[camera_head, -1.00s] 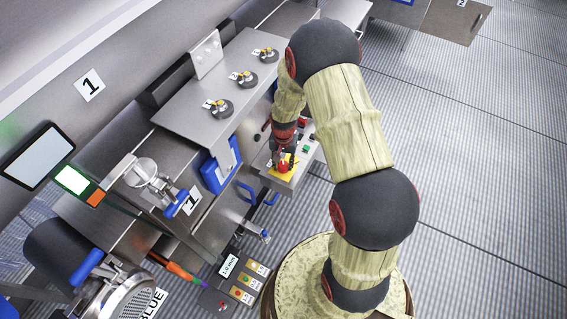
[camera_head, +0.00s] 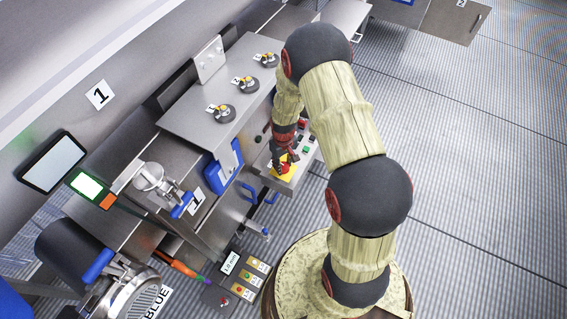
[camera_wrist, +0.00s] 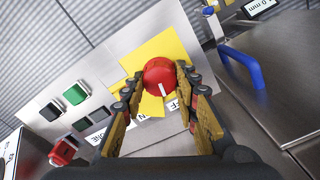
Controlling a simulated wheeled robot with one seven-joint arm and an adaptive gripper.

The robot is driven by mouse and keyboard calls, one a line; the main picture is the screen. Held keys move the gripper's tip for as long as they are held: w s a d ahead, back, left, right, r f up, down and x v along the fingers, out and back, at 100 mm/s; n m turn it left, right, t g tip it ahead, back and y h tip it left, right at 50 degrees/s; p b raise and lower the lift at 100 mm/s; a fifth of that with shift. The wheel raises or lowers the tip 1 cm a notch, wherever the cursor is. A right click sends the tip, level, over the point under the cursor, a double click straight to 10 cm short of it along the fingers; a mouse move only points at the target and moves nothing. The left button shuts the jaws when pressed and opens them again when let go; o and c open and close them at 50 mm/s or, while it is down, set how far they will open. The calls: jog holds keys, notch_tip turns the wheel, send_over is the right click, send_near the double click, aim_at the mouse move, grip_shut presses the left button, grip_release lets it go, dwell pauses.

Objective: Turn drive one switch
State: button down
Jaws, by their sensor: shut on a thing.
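The drive switch is a red round knob (camera_wrist: 160,78) with a white line, on a yellow plate (camera_wrist: 151,57) on a grey control panel (camera_wrist: 60,85). "OFF" and "ON" labels lie partly hidden behind my fingers. In the wrist view, my gripper (camera_wrist: 161,84) has one finger on each side of the knob, shut on it. In the head view, my gripper (camera_head: 285,160) reaches down onto the yellow plate (camera_head: 284,174), largely covering the knob. The knob's white line points toward the bottom of the wrist view.
A blue handle (camera_wrist: 243,66) is close on the right in the wrist view. A steel counter with several knobs (camera_head: 222,112) stands behind. Open floor (camera_head: 470,170) lies to the right.

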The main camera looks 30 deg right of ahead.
aim_at(283, 165)
jog(key=shift+n, duration=1)
jog(key=c, duration=1.4)
grip_release()
notch_tip(283, 165, up, 12)
